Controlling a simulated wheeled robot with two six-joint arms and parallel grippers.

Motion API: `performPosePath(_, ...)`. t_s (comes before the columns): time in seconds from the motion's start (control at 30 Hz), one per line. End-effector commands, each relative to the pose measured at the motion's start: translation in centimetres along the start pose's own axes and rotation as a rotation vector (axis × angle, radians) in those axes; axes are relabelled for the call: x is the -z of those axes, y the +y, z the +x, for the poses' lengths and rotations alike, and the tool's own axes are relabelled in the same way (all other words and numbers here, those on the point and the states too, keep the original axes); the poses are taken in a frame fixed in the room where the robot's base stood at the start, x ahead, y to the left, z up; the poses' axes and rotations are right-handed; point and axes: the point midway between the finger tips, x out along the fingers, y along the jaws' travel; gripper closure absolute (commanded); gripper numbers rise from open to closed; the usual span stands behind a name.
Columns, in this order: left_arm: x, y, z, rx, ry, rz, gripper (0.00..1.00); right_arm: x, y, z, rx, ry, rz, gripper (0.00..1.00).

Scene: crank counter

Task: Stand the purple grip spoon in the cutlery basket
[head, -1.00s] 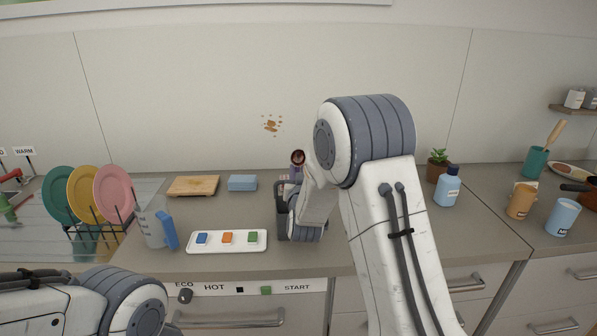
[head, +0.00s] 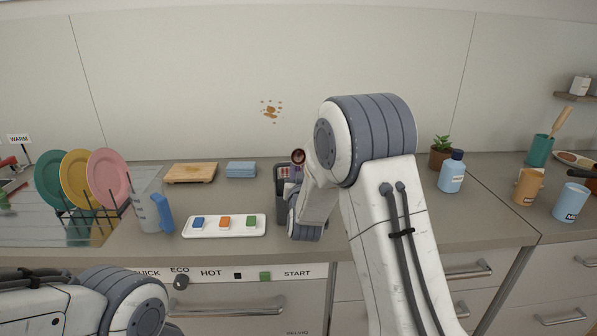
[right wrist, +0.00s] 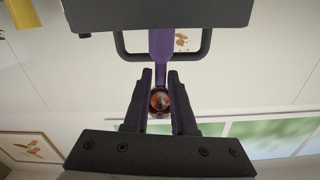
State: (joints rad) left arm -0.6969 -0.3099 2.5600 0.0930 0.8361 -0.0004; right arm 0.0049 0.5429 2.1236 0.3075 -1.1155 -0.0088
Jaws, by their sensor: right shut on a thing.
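The purple grip spoon stands upright, bowl up; its dark reddish bowl (head: 298,156) shows in the head view above the basket. In the right wrist view, its purple grip (right wrist: 161,48) runs from between my fingers to behind the basket's dark wall, which hides its end. My right gripper (right wrist: 160,98) is shut on the spoon just below the bowl. The dark grey cutlery basket (head: 282,203) stands on the counter, partly behind my right arm; its wall (right wrist: 160,12) and loop handle fill the top of the right wrist view. My left gripper is out of view.
A white tray (head: 225,233) with three coloured blocks lies left of the basket. A measuring jug (head: 147,212), a plate rack, a wooden board (head: 190,173) and a light blue block (head: 241,170) are further left. A blue bottle (head: 451,174) and potted plant (head: 441,150) stand right.

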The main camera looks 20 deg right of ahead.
Motion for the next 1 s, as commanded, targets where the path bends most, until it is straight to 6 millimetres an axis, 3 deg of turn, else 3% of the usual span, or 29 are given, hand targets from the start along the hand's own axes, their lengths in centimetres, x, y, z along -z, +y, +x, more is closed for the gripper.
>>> performPosePath(0.07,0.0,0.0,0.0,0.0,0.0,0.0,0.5,0.1,0.0,0.0,0.0,0.001,0.0,1.0)
performPosePath(0.1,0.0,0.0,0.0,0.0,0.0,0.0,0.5,0.1,0.0,0.0,0.0,0.001,0.0,0.6)
performPosePath(0.17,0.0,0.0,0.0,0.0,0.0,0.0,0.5,0.1,0.0,0.0,0.0,0.001,0.0,0.41)
performPosePath(0.57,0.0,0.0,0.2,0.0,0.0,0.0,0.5,-0.1,0.0,-0.5,0.001,0.0,0.0,0.41)
performPosePath(1.0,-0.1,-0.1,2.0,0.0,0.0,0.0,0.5,-0.1,0.0,-8.4,0.003,0.0,0.0,0.41)
